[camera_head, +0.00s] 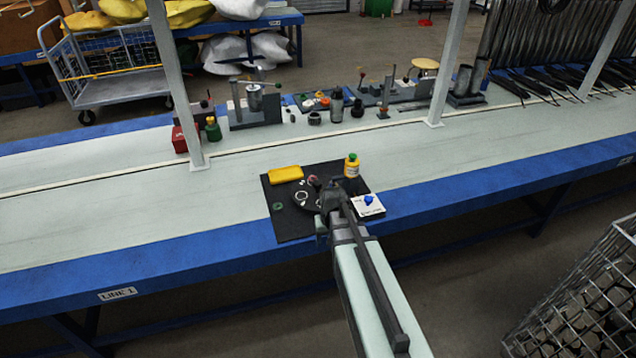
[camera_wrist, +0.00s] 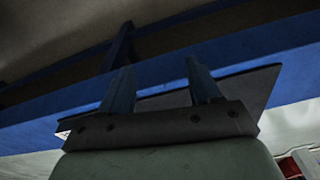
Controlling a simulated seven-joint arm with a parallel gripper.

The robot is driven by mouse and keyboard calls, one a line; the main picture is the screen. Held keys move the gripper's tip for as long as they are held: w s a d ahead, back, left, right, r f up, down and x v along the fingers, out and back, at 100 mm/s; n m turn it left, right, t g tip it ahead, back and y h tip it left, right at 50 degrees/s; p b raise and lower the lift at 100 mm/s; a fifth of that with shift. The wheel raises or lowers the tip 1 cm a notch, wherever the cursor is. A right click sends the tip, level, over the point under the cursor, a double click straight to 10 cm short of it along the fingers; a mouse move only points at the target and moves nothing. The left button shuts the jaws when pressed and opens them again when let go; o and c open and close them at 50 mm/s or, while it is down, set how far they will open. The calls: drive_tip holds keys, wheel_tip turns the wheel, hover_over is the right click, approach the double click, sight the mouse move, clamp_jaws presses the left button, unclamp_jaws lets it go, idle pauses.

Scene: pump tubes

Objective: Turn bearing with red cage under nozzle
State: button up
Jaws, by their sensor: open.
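A dark round disc (camera_head: 304,201) lies on the black mat (camera_head: 289,226) in the head view, with pale ring-shaped bearings on it. A small red part (camera_head: 312,179) shows near its upper right edge; it is too small to tell whether this is the red-caged bearing. I cannot make out the nozzle. In the head view my arm covers the disc's right side and hides my fingertips. In the wrist view my gripper (camera_wrist: 158,68) is open, its two fingers apart with nothing between them, and the mat's edge (camera_wrist: 262,88) shows behind them.
On the mat are a yellow block (camera_head: 286,174), a yellow bottle with a green cap (camera_head: 352,168), a white tray (camera_head: 372,212) with a blue item, and a small green ring (camera_head: 278,205). Upright posts (camera_head: 178,85) stand behind. The bench left of the mat is clear.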

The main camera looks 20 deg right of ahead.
drive_tip(key=w+d+r+t, duration=0.3)
drive_tip(key=w+r, duration=1)
drive_tip(key=r, duration=0.3)
drive_tip(key=n, duration=0.2)
approach(318, 183)
drive_tip(key=x, duration=0.9)
drive_tip(key=shift+w, duration=0.15)
clamp_jaws()
